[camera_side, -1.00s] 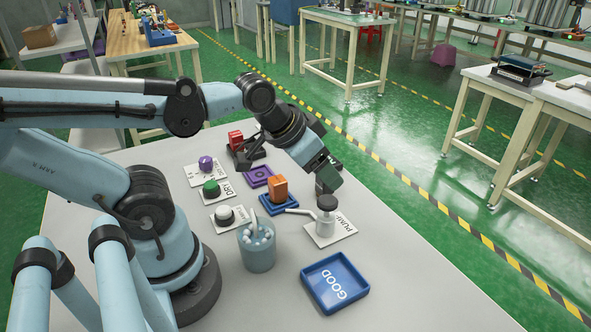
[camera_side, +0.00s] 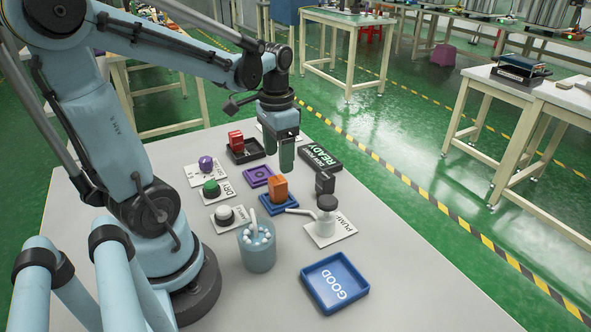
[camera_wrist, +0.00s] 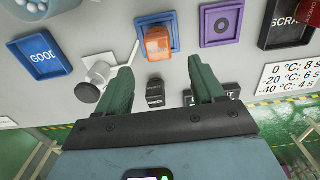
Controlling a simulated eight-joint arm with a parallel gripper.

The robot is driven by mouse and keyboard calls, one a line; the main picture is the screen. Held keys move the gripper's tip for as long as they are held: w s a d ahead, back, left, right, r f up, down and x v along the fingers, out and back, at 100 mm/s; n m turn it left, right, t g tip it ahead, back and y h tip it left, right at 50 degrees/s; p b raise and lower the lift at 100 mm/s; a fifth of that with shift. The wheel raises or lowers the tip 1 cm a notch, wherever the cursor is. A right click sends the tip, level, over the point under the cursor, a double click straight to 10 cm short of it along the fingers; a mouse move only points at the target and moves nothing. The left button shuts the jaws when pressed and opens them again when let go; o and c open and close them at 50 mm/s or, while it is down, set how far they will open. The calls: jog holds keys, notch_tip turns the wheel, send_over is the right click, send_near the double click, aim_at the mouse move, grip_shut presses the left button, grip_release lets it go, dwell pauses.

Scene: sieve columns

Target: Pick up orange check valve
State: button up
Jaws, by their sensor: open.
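The orange check valve (camera_side: 278,187) stands upright in a small blue tray (camera_side: 265,203) near the middle of the table. In the wrist view the orange valve (camera_wrist: 158,42) is seen at the top, in its blue tray (camera_wrist: 139,24). My gripper (camera_side: 281,165) points down above the table, a little above and behind the valve in the side view. Its green fingers are apart and nothing is between them. In the wrist view my gripper (camera_wrist: 163,75) has its fingertips short of the valve, which appears beyond and between them.
A purple tray (camera_side: 257,177) is behind.

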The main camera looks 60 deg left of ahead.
aim_at(277, 179)
jog(key=shift+f, duration=2)
jog(key=shift+s+d+f, duration=0.1)
jog(key=shift+s+f, duration=0.05)
jog(key=shift+f, duration=1.2)
jog(key=shift+s+f, duration=0.1)
jog(key=shift+f, duration=1.2)
jog(key=c, duration=1.2)
jog(key=shift+r, duration=0.2)
